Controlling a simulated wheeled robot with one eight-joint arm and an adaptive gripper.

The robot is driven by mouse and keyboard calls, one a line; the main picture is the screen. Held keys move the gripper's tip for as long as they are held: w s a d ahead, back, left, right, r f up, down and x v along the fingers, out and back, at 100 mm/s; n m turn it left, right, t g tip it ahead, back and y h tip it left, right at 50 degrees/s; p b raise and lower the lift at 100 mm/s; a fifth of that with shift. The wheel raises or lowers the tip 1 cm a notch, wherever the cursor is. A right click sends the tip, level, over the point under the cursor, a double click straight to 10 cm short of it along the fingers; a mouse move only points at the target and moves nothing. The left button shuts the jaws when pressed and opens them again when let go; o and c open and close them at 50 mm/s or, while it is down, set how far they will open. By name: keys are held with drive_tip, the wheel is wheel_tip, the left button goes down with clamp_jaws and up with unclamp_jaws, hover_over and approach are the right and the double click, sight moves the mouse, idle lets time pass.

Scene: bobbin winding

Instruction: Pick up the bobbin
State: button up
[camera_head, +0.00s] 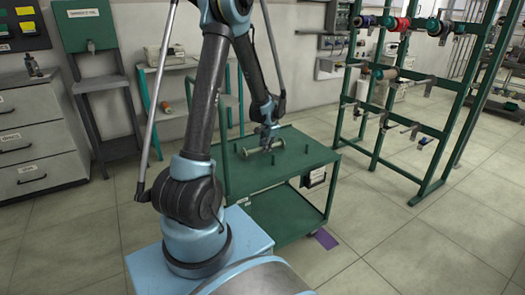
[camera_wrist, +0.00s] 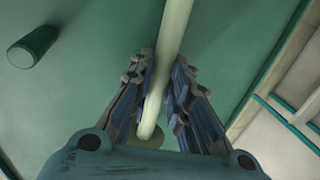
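The bobbin (camera_head: 262,150) lies on its side on the green cart's top (camera_head: 300,152). It has a slim pale core with a round flange at each end. In the wrist view, the pale core (camera_wrist: 175,35) runs from the top edge down between my fingers, with a pale flange (camera_wrist: 149,138) at its lower end. My gripper (camera_head: 266,138) is low over the bobbin, pointing down. In the wrist view, my gripper's fingers (camera_wrist: 163,75) are apart, one on each side of the core. A small gap shows on the left; contact on the right is unclear.
Several short green pegs stand up from the cart top, one (camera_wrist: 33,47) at left in the wrist view. A green rack (camera_head: 430,130) with spools stands to the right. A bench (camera_head: 180,75) is behind.

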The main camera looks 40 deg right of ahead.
drive_tip(key=shift+r, duration=0.1)
clamp_jaws()
wheel_tip(320, 180, up, 10)
idle(0.5)
drive_tip(key=shift+s+a, duration=0.1)
